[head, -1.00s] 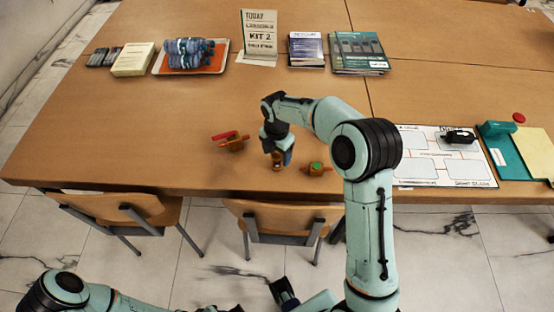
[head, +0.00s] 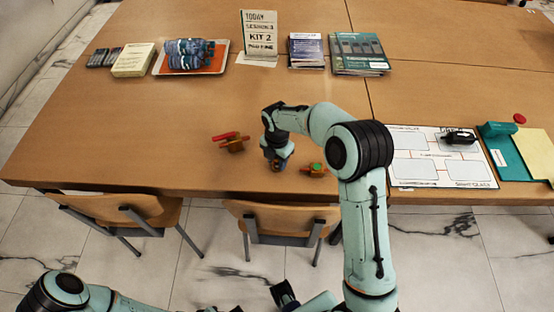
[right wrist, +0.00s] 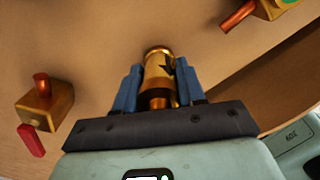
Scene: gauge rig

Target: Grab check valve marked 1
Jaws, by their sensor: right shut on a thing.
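A brass, cylindrical check valve (right wrist: 158,75) with a dark arrow-like mark stands between the blue fingers of my right gripper (right wrist: 156,88) in the right wrist view. The fingers are shut on its sides. I cannot read a number on it. In the head view my right gripper (head: 276,162) is low over the near part of the table and hides most of the valve. I cannot tell whether the valve touches the table. My left arm shows at the bottom left, but I cannot make out its gripper.
A brass valve with a red handle (head: 233,144) lies left of my right gripper. A brass fitting with a green top (head: 315,170) lies close on its right. A white marked mat (head: 416,170) is farther right. Books and a tray (head: 222,62) stand at the back.

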